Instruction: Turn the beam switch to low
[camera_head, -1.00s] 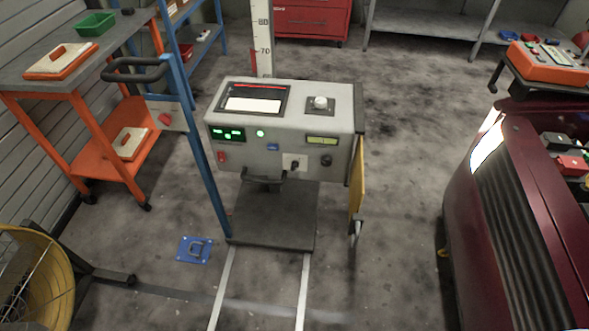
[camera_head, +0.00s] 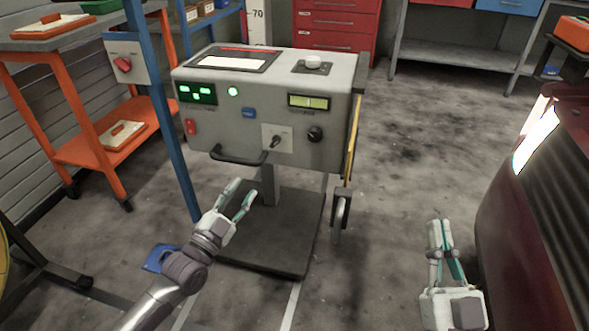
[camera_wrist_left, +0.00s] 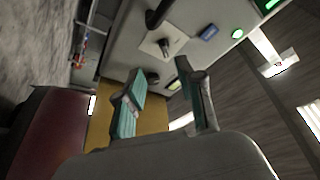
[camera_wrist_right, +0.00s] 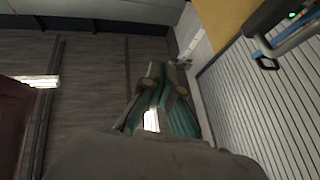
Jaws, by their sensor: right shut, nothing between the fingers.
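The grey headlight tester (camera_head: 265,105) stands ahead of me. A small dark lever switch on a white plate (camera_head: 270,143), likely the beam switch, is low on its front; the label is too small to read. It also shows in the left wrist view (camera_wrist_left: 165,45). A round black knob (camera_head: 315,134) sits to its right. My left gripper (camera_head: 241,190) is open and empty, below and left of the switch, apart from the panel. In the left wrist view its fingers (camera_wrist_left: 160,86) point toward the panel. My right gripper (camera_head: 440,223) is shut and empty over the floor at right.
A black handle bar (camera_head: 238,158) juts from the panel's lower front, close above my left gripper. A blue post (camera_head: 160,110) with a red switch stands at left. The dark red car (camera_head: 530,215) is at right. Floor between tester and car is clear.

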